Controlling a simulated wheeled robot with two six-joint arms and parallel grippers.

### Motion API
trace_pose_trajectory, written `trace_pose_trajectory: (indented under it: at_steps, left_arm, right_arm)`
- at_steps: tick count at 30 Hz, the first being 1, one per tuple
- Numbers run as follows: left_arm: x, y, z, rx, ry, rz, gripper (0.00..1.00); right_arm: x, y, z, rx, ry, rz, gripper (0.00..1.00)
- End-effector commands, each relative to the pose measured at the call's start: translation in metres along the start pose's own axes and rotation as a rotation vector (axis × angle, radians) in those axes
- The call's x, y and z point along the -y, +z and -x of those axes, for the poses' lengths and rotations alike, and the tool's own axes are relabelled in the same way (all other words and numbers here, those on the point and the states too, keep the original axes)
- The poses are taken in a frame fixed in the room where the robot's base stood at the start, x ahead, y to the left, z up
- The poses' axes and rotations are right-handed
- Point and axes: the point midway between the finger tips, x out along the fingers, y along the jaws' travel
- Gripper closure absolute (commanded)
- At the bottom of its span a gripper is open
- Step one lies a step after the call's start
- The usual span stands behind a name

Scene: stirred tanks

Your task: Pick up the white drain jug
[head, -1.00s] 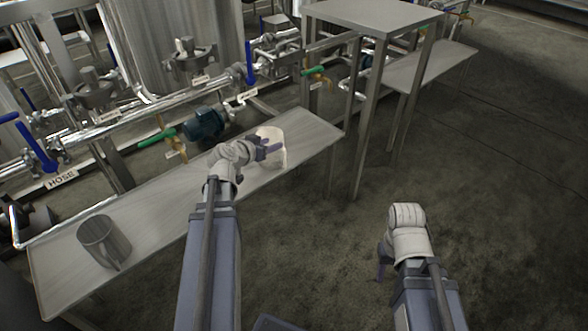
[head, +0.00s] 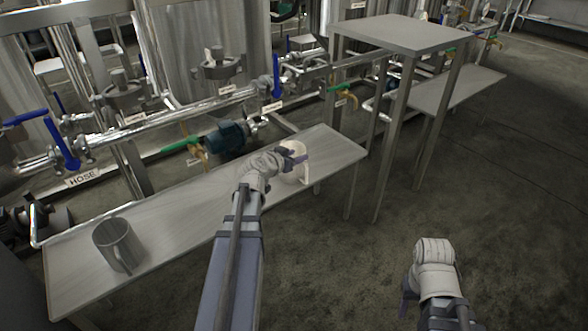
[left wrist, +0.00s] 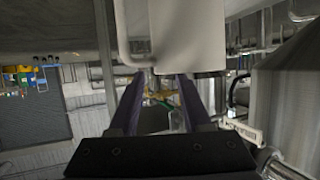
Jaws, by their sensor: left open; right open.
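The white drain jug (head: 299,174) stands on the near steel bench (head: 190,212), close to its right end. My left gripper (head: 294,159) is at the jug and partly covers it in the head view. In the left wrist view, the jug's white body (left wrist: 187,35) and its looped handle (left wrist: 123,38) show just past the tips of the two dark fingers (left wrist: 160,76). These fingers are apart, with nothing clearly between them; contact with the jug cannot be told. My right gripper (head: 405,301) is open and empty over the floor at lower right.
A grey metal mug (head: 117,246) stands at the bench's left end. A tall steel table (head: 402,33) rises right of the bench. Pipes, blue-handled valves (head: 277,76) and a dark green pump (head: 228,137) line the back. The floor at right is clear.

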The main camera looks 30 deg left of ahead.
Motion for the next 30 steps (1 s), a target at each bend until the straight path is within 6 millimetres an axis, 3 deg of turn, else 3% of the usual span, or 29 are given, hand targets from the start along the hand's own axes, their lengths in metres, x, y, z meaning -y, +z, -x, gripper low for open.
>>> trace_pose_trajectory:
  at_steps: [6,14,27,30]
  left_arm:
    - [0.001,0.002,-0.036,0.0,0.001,-0.001,0.52]
    - [0.0,0.0,-0.039,0.0,0.0,0.0,0.52]
    - [0.0,0.0,-0.039,0.0,0.0,0.0,0.99]
    - [0.0,0.001,-0.039,0.001,0.001,0.0,1.0]
  right_arm:
    - [0.002,-0.001,-0.015,-0.001,0.0,0.0,0.5]
    - [0.002,-0.001,-0.015,-0.001,0.0,0.0,0.5]
    - [0.002,-0.001,-0.015,-0.001,0.0,0.0,0.5]
    - [0.002,-0.001,-0.015,-0.001,0.0,0.0,0.5]
